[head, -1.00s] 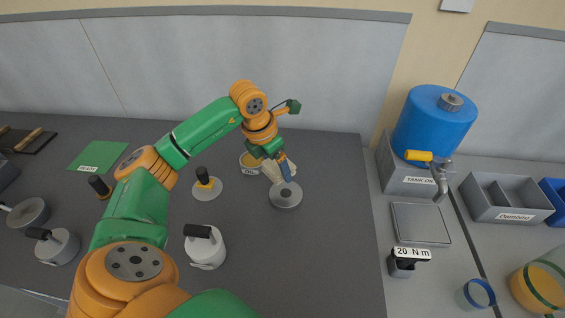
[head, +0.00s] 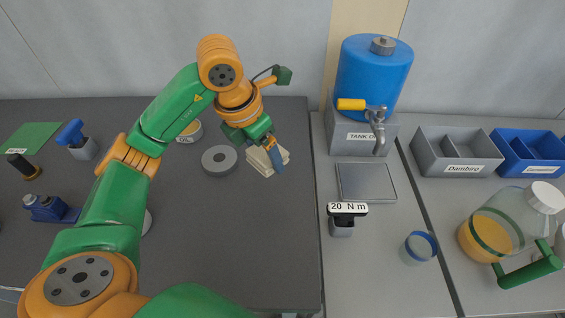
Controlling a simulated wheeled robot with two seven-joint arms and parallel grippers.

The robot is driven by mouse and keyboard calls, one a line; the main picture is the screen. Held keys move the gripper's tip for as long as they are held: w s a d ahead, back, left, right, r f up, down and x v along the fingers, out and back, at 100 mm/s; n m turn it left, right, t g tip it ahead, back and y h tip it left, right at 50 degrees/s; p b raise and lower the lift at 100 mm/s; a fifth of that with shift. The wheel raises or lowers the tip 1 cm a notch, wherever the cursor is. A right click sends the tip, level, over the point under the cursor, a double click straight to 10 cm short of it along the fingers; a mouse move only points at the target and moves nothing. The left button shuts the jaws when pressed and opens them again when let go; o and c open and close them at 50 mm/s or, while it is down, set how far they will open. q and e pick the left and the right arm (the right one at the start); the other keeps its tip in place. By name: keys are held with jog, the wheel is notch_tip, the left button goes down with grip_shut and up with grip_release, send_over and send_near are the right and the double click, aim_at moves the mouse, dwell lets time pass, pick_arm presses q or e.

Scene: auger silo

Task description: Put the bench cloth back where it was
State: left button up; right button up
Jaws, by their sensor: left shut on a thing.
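The cream bench cloth (head: 254,160) is bunched at my left gripper (head: 274,160), right of the grey disc (head: 220,159) on the dark bench. My left gripper comes down from above and is shut on the cloth, which shows on both sides of the blue fingers. The fingers hide part of the cloth. I cannot tell whether the cloth touches the bench. My right gripper is not in view.
A labelled tin (head: 190,133) stands behind my left arm. A blue-handled tool (head: 76,139) and a green mat (head: 32,137) are at left. The blue tank (head: 373,75), grey plate (head: 366,182), bins (head: 456,152) and jug (head: 503,228) are at right. The bench's front middle is clear.

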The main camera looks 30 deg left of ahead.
pick_arm(q)
jog(key=w+f, duration=0.2)
jog(key=w+a+f+p, duration=0.1)
jog(key=w+f, duration=0.1)
jog(key=w, duration=0.1)
jog(key=w+f, duration=0.2)
jog(key=shift+w+a+f, duration=0.25)
jog(key=shift+w+a, duration=0.05)
jog(key=shift+a, duration=0.1)
jog(key=x, duration=0.1)
jog(key=p+x, duration=0.1)
jog(key=x, duration=0.1)
jog(key=shift+s+a+f+p, duration=0.15)
jog(key=shift+a+f+p, duration=0.1)
jog(key=shift+f+p, duration=0.15)
jog(key=shift+a+f, duration=0.1)
jog(key=shift+f, duration=0.05)
jog(key=shift+f+b, duration=0.2)
jog(key=shift+b, duration=0.1)
jog(key=o, duration=1.1)
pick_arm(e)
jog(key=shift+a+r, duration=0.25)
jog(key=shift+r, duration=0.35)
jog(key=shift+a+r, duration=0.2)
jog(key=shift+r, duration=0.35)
